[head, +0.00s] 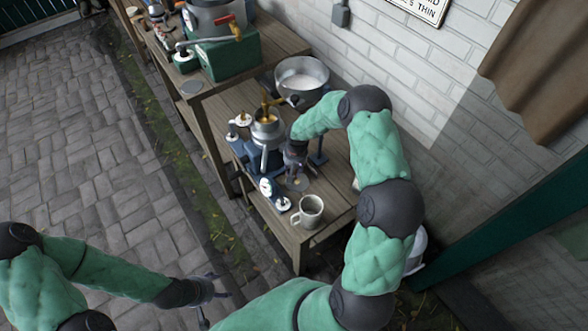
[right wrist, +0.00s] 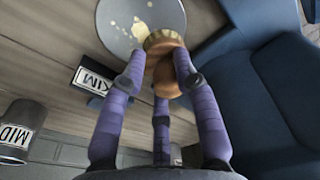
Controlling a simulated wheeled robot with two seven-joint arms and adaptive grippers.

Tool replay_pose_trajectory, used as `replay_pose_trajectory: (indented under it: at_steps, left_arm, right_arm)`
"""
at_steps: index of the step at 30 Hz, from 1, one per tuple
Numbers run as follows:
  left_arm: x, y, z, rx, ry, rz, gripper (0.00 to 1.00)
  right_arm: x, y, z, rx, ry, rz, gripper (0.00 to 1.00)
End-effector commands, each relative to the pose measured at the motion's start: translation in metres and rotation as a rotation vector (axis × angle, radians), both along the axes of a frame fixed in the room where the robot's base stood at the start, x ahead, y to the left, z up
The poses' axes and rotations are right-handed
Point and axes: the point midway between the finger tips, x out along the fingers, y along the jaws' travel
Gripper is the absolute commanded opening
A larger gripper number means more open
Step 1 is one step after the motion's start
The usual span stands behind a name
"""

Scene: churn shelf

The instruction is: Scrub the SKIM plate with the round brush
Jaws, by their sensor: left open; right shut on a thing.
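The SKIM plate (right wrist: 122,22) is a round grey disc with cream-coloured spots, at the top of the right wrist view. A sign (right wrist: 97,80) next to it reads "KIM", its first letter hidden. My right gripper (right wrist: 160,85) is shut on the round brush (right wrist: 168,78), which has a wooden knob and a pale bristle head. The brush overlaps the plate's lower right edge; I cannot tell whether the bristles touch it. In the head view my right gripper (head: 296,160) is over the bench beside the separator. My left gripper (head: 208,291) is open and empty above the paving.
A blue-based separator (head: 266,132) stands close by, its blue body (right wrist: 265,100) filling the wrist view's right side. A mug (head: 308,211) stands at the bench's near end. A metal bowl (head: 302,76) is behind.

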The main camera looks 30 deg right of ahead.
Motion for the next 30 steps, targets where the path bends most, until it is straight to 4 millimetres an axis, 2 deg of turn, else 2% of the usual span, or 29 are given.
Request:
replay_pose_trajectory:
  at_steps: [7, 15, 25, 30]
  left_arm:
    - [0.000, 0.000, -0.002, 0.000, 0.000, 0.000, 0.70]
    - [0.000, 0.000, -0.005, 0.000, 0.000, 0.000, 0.70]
    - [0.000, 0.000, -0.008, 0.000, 0.000, 0.000, 0.70]
    - [0.000, 0.000, -0.013, 0.000, 0.000, 0.000, 0.70]
  right_arm:
    - [-0.004, -0.001, -0.001, 0.000, 0.000, 0.000, 0.00]
    - [-0.024, -0.002, 0.000, 0.000, 0.000, 0.000, 0.00]
    - [-0.036, -0.003, 0.000, 0.000, 0.000, -0.001, 0.00]
    - [-0.048, -0.004, -0.001, 0.000, -0.001, 0.000, 0.00]
